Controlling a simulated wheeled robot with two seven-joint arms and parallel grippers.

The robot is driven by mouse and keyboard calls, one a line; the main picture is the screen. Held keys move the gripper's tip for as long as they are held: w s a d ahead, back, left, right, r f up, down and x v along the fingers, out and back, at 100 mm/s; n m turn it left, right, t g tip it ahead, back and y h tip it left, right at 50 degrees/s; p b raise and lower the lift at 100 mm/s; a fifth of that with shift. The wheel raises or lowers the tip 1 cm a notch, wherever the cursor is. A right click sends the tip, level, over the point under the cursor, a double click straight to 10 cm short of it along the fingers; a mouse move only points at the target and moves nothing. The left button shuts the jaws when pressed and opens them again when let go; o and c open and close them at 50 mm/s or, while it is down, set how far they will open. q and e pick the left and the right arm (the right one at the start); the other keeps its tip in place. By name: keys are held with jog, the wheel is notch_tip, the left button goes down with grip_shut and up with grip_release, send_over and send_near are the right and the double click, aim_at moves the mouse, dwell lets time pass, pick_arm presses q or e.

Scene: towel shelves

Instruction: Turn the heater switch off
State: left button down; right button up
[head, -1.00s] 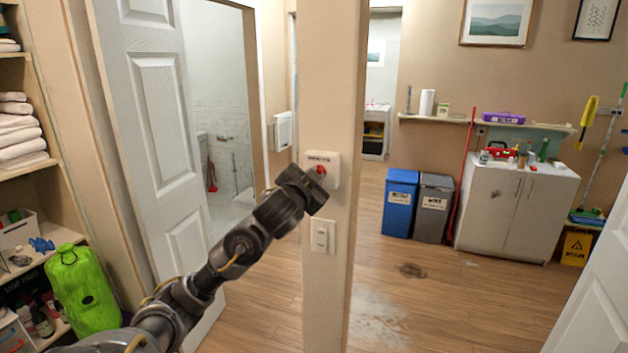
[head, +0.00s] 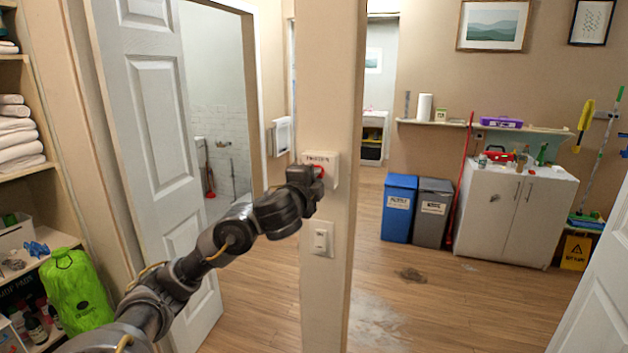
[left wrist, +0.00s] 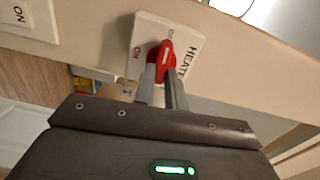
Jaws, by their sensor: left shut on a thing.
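The heater switch (head: 331,158) is a white plate with a red knob on the near face of the wall post in the head view. In the left wrist view the plate (left wrist: 143,32) bears the words HEATER and ON, and a second, partly legible label by the knob's upper end. My left gripper (head: 317,176) is at the plate, its two fingers shut on the red knob (left wrist: 167,50). The knob's pale line points toward that second label. The fingers hide the knob's lower part. My right gripper is in neither view.
Another white switch (head: 321,238) is just below on the post; its plate (left wrist: 18,18), marked ON, shows in the wrist view. An open white door (head: 150,150) and shelves with towels (head: 18,138) stand left. Blue and grey bins and a cabinet (head: 505,215) stand beyond the post.

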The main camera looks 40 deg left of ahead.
pick_arm(q)
jog(key=shift+m, duration=0.6)
jog(key=c, duration=1.4)
grip_release()
jog(key=shift+c, duration=0.2)
